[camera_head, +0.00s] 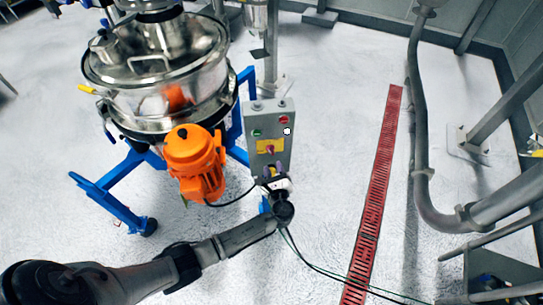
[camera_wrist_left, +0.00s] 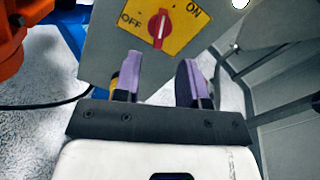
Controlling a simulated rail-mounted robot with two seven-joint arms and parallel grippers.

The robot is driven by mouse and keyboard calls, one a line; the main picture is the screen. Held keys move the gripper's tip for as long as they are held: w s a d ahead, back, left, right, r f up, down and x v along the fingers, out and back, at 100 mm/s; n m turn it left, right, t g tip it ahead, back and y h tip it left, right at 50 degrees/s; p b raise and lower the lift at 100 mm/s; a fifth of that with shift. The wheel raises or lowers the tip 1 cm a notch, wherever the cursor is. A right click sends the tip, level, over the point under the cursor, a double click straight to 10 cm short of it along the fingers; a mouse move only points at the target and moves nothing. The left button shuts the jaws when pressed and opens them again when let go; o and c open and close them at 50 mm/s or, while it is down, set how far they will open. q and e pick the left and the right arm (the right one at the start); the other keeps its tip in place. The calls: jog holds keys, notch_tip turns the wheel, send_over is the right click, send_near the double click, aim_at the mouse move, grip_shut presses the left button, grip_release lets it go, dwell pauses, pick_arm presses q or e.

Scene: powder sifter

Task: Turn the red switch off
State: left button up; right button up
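The red switch (camera_wrist_left: 160,28) is a rotary knob on a yellow plate (camera_wrist_left: 182,30) marked OFF at left and ON at upper right. Its handle stands nearly upright in the left wrist view; I cannot tell which label it points to. In the head view the switch (camera_head: 269,149) sits low on the front of a grey control box (camera_head: 270,122). My left gripper (camera_wrist_left: 160,62) is open, its two purple-padded fingers apart and empty, just below the switch in that picture. In the head view the left gripper (camera_head: 272,171) is at the box's lower end. My right gripper does not show.
The steel sifter (camera_head: 155,75) on a blue wheeled frame (camera_head: 108,199) stands left of the box. An orange motor (camera_head: 194,160) hangs close to the box's left. Cables trail over the floor at right. A red floor grate (camera_head: 375,195) and grey pipes (camera_head: 420,130) lie farther right.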

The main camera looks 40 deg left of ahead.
aim_at(271, 153)
pick_arm(q)
jog(key=shift+b+x, duration=0.4)
jog(key=shift+x, duration=2.8)
jog(key=shift+d, duration=0.1)
jog(key=shift+c, duration=0.2)
grip_shut()
